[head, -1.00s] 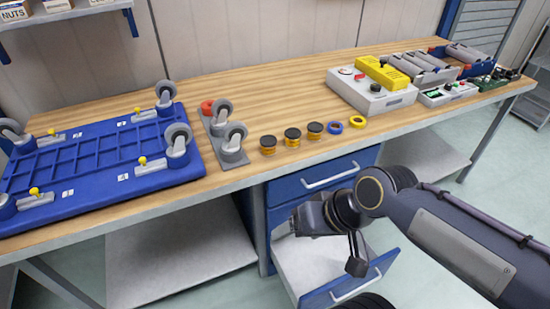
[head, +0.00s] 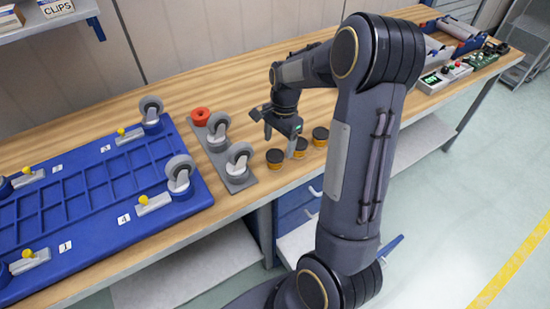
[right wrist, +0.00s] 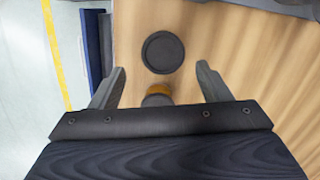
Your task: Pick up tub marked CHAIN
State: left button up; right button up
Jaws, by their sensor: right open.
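Three small tubs with black lids and orange-yellow sides stand in a row on the workbench: a left tub (head: 274,159), a middle tub (head: 301,144) and a right tub (head: 320,136). No lettering can be read on them, so I cannot tell which is marked CHAIN. My right gripper (head: 279,142) is open and points down at the left and middle tubs. In the right wrist view, one black lid (right wrist: 163,52) shows ahead between the open fingers (right wrist: 161,70). Another tub (right wrist: 157,98) is partly hidden by the gripper body. My left gripper is out of view.
A blue frame with casters (head: 100,190) fills the bench's left. Bare wood (head: 215,90) lies behind the tubs.

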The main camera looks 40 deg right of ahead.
aim_at(275, 155)
jog(key=f, duration=0.3)
jog(key=a+f+p, duration=0.1)
jog(key=f, duration=0.2)
jog(key=shift+w+a, duration=0.1)
jog(key=shift+w, duration=0.1)
jog(key=shift+r, duration=0.1)
jog(key=c, duration=0.9)
jog(key=shift+c, duration=0.4)
jog(key=shift+r, duration=0.1)
